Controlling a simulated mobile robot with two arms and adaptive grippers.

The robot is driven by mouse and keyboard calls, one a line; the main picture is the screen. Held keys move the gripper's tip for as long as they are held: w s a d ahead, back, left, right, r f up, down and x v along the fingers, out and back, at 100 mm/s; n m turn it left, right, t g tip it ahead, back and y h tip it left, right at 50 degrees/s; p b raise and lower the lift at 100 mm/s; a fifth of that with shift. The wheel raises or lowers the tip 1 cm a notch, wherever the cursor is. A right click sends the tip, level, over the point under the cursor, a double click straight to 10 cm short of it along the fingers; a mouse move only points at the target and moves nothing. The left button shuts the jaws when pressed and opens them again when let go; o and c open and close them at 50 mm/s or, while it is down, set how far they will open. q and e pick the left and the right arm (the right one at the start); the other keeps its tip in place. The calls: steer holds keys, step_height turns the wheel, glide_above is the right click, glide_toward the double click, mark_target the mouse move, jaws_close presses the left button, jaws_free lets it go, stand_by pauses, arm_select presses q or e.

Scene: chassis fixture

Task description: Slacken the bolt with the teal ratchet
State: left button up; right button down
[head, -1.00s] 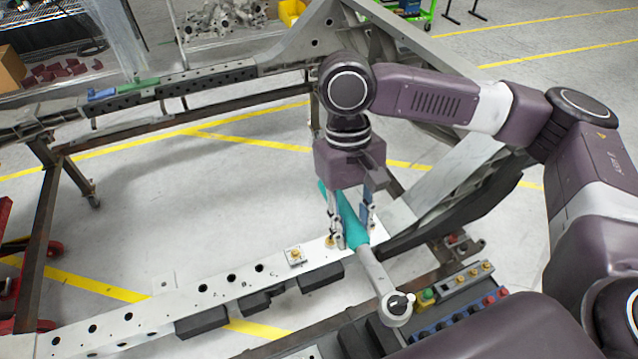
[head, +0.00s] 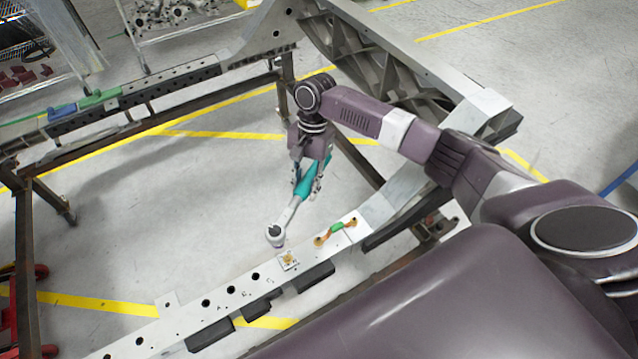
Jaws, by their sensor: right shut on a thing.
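My right gripper (head: 307,188) is shut on the teal handle of the ratchet (head: 288,214). The ratchet hangs tilted, its grey shaft running down and left to a round head. In the picture the head lies just above and left of a brass-coloured bolt (head: 289,260) on a small pale plate. The bolt sits on the light metal rail (head: 233,297) of the chassis. The head appears apart from the bolt, but its height over the rail is hard to tell. My left gripper is out of view.
An orange and green piece (head: 336,231) lies on the rail right of the bolt. A far rail (head: 166,88) carries green and blue pieces. A shelf rack (head: 178,22) with metal parts stands at the back. The floor inside the frame is clear.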

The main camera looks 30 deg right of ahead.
arm_select(q)
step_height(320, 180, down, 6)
steer(key=b, duration=0.7)
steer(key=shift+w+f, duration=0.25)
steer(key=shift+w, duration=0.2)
arm_select(e)
steer(key=s+d+f+m, duration=0.1)
steer(key=d+f, duration=0.2)
steer(key=f, duration=0.7)
steer(key=shift+f+m+y, duration=0.3)
steer(key=shift+m, duration=0.1)
arm_select(q)
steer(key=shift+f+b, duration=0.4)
steer(key=shift+b, duration=0.2)
arm_select(e)
steer(key=shift+d+x, duration=0.25)
steer(key=shift+x, duration=0.75)
arm_select(q)
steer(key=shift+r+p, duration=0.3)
steer(key=shift+p, duration=0.05)
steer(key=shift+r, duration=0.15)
arm_select(e)
steer(key=shift+f, duration=0.1)
steer(key=shift+w, duration=0.15)
